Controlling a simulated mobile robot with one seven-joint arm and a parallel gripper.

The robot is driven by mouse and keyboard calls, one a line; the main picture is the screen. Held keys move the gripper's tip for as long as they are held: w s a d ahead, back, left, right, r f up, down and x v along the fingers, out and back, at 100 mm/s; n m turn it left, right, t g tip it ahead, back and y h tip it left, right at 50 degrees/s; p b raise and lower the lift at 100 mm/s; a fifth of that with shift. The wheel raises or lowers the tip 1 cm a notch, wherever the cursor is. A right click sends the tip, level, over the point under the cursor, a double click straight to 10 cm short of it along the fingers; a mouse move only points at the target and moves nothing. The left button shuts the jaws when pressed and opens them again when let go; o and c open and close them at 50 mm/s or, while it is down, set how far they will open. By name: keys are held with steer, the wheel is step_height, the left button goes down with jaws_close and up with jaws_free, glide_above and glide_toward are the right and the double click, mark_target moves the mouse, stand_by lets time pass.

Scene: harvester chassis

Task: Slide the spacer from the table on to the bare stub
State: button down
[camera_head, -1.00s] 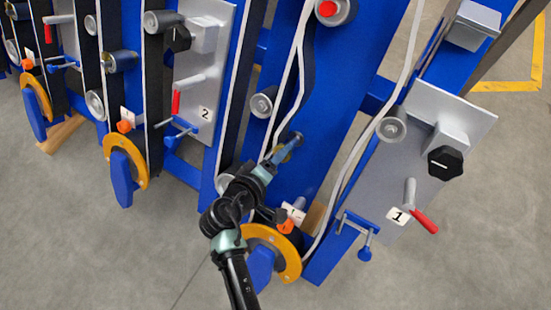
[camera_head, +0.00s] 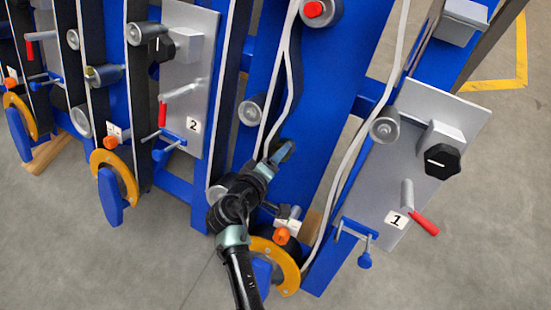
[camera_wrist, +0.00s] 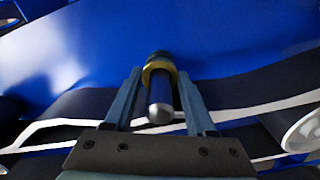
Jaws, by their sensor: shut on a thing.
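My gripper (camera_head: 286,151) is at the blue panel of the nearest row unit, its fingers pointing up and right. In the wrist view, the fingers (camera_wrist: 160,76) are closed on the sides of a brass-coloured ring, the spacer (camera_wrist: 158,67). A dark stub (camera_wrist: 160,103) with a rounded grey end passes through the ring and points towards the wrist camera. The spacer appears to be around the stub, near its far end by the blue panel. In the head view the fingers and wrist hide the spacer and stub.
White-edged belts (camera_head: 268,125) run beside the gripper. A grey roller (camera_head: 250,112) stands left of it. An orange-yellow disc (camera_head: 285,270) and an orange knob (camera_head: 281,236) are below. Plate 1 (camera_head: 425,160), with a black knob and red-handled crank, is at the right.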

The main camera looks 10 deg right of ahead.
steer(key=shift+b+x, duration=0.75)
steer(key=shift+x, duration=0.65)
steer(key=shift+c, duration=0.7)
jaws_free()
steer(key=shift+a, duration=0.1)
steer(key=p+v, duration=0.4)
steer(key=v, duration=0.9)
